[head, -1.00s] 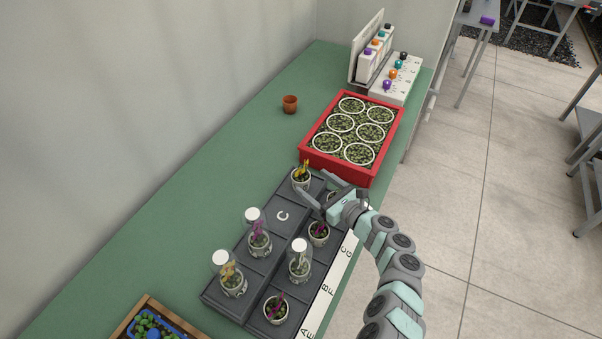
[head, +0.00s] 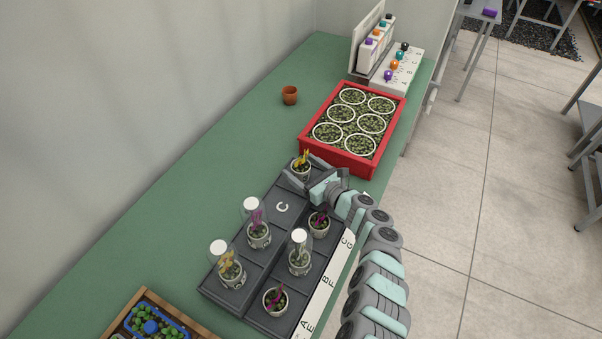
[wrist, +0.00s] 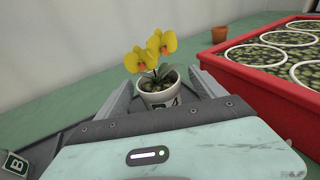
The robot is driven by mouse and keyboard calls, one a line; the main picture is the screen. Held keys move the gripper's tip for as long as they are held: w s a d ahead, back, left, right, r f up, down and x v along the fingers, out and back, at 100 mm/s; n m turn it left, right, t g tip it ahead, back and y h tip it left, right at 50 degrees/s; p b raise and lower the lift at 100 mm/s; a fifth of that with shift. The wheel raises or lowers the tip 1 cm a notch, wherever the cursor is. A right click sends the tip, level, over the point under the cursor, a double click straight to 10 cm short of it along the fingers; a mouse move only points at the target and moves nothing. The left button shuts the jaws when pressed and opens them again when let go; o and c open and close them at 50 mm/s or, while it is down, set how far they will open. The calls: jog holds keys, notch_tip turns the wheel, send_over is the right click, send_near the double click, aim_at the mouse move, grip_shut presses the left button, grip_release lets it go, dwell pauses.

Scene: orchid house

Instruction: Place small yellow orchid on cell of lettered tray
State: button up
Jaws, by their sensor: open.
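The small yellow orchid (head: 302,160) stands upright in a white pot in the far-left cell of the dark grey lettered tray (head: 234,303). In the wrist view the orchid (wrist: 150,52) shows two yellow blooms with reddish centres, and its pot (wrist: 158,97) sits between my fingers. My gripper (head: 304,178) is open, with one finger on each side of the pot. I cannot tell whether either finger touches it. My gripper and arm hide the tray's far-right part.
Other cells hold domed orchids (head: 257,234) and uncovered purple ones (head: 319,223). A red crate (head: 340,167) with ringed places stands just beyond the tray. A small terracotta pot (head: 290,95) stands farther back. The green bench (head: 190,170) is clear to the left.

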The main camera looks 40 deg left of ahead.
aim_at(295, 163)
jog(key=shift+a+f+b, duration=0.25)
jog(key=shift+a+b, duration=0.05)
jog(key=shift+a, duration=0.3)
jog(key=shift+a+f+b, duration=0.2)
jog(key=shift+a+b, duration=0.05)
jog(key=shift+a, duration=0.35)
jog(key=shift+w+a+r, duration=0.1)
jog(key=shift+w+a, duration=0.05)
jog(key=shift+a, duration=0.4)
grip_shut()
jog(key=shift+d+r, duration=0.1)
